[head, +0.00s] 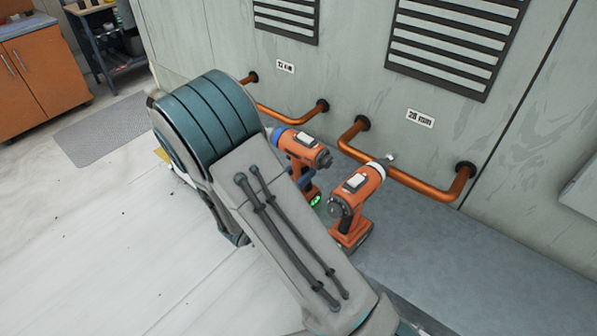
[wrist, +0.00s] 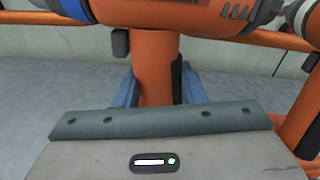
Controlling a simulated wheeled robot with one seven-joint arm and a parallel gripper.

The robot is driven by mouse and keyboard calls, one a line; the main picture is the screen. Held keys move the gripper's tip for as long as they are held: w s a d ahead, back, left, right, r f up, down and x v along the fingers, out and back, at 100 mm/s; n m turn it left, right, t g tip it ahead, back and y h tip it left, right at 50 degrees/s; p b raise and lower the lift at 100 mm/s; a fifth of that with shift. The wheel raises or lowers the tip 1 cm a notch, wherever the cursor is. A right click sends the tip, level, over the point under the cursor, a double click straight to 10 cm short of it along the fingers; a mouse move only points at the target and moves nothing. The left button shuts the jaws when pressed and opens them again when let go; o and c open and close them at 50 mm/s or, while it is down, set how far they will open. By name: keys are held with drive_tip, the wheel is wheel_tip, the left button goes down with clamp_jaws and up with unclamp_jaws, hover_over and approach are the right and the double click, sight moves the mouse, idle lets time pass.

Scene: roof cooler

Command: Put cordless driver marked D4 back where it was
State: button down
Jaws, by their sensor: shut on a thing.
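An orange cordless driver with a blue collar (head: 297,143) is partly behind my arm in the head view. Its orange handle (wrist: 153,70) fills the middle of the wrist view. My gripper (wrist: 160,90) is shut on this handle, with a blue finger on each side. A second orange driver with a white collar (head: 362,185) stands upright on the grey ledge (head: 430,262), to the right and apart from my gripper. It also shows at the right edge of the wrist view (wrist: 304,110). I cannot read a D4 mark on either driver, nor tell whether the held one touches the ledge.
Copper pipes (head: 415,185) run along the wall just behind the drivers. The wall carries a "28 mm" label (head: 420,119) and dark vents (head: 455,45). The ledge is clear to the right. An orange cabinet (head: 40,75) and a cart (head: 108,40) stand far left.

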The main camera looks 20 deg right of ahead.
drive_tip(key=c, duration=0.9)
unclamp_jaws()
drive_tip(key=b+v, duration=0.2)
drive_tip(key=v, duration=1)
drive_tip(key=shift+r+b, duration=0.1)
drive_tip(key=shift+b, duration=0.25)
